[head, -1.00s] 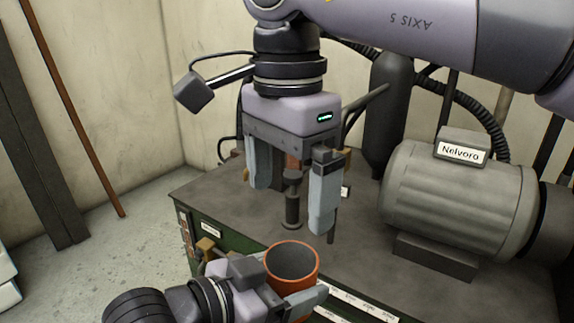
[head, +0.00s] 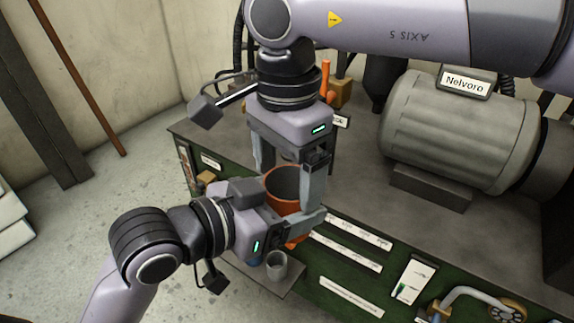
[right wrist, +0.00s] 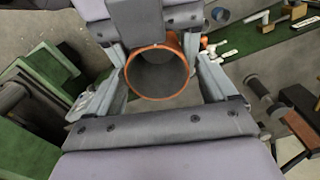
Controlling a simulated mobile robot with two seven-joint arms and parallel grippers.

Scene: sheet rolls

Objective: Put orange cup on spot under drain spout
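The orange cup (head: 282,207) is upright, with its open top and dark inside facing up. My left gripper (head: 290,222) is shut on it from the lower left; one finger lies across its near side and the other is hidden. My right gripper (head: 288,184) points down from above, its open fingers on either side of the cup's rim. In the right wrist view the cup (right wrist: 157,72) sits between the right fingers with gaps beside it. A curved grey pipe (head: 470,297) at the lower right may be the drain spout. I cannot make out the spot.
A green-fronted bench with labels (head: 345,290) lies beneath the arms. A low shelf (head: 290,285) holds a small grey cup (head: 277,265). A grey motor (head: 450,130) marked Nelvoro stands on the bench to the right. An orange bottle-like thing (head: 327,85) is behind.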

